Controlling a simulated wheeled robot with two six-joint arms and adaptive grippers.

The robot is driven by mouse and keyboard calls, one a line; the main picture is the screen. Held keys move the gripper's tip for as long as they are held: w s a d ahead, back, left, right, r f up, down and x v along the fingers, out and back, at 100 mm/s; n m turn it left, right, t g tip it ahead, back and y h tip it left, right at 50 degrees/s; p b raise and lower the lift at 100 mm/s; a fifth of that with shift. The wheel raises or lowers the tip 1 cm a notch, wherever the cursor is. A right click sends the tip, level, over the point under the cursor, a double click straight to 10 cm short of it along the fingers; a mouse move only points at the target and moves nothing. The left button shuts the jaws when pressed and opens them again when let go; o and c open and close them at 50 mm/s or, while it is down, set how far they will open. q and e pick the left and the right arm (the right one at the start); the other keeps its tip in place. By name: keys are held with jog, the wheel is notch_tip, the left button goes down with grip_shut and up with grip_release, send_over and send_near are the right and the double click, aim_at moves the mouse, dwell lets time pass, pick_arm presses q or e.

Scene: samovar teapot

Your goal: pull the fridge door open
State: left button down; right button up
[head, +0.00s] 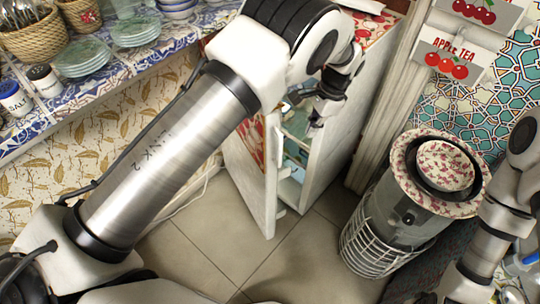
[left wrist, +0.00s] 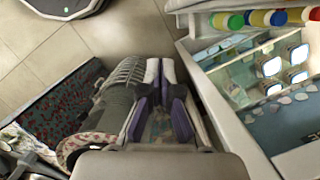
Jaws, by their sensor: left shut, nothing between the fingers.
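The small white fridge (head: 332,150) stands in the middle of the head view, with a red patterned top. Its door (head: 270,178) stands partly open, swung out on the left, and part of the shelved interior shows through the gap. My left gripper (head: 322,112) is over the opening, by the upper part of the door; my arm hides some of this area. In the left wrist view its fingers (left wrist: 163,112) are shut and empty. The lit fridge interior (left wrist: 265,85) is right of them, behind a white edge. My right arm shows at the right; its gripper is out of view.
A cylindrical heater (head: 400,215) in a wire cage, topped by a floral bowl (head: 445,166), stands right of the fridge. A tiled counter (head: 105,75) with dishes and baskets is at the upper left. Tiled floor (head: 285,262) before the door is clear.

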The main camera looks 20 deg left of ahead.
pick_arm(q)
jog(key=s+a+f+b, duration=0.3)
jog(key=a+f+b, duration=0.1)
jog(key=f+b, duration=0.4)
jog(key=shift+s+a+f+b, duration=0.3)
jog(key=shift+s+f+b, duration=0.1)
jog(key=shift+f, duration=0.4)
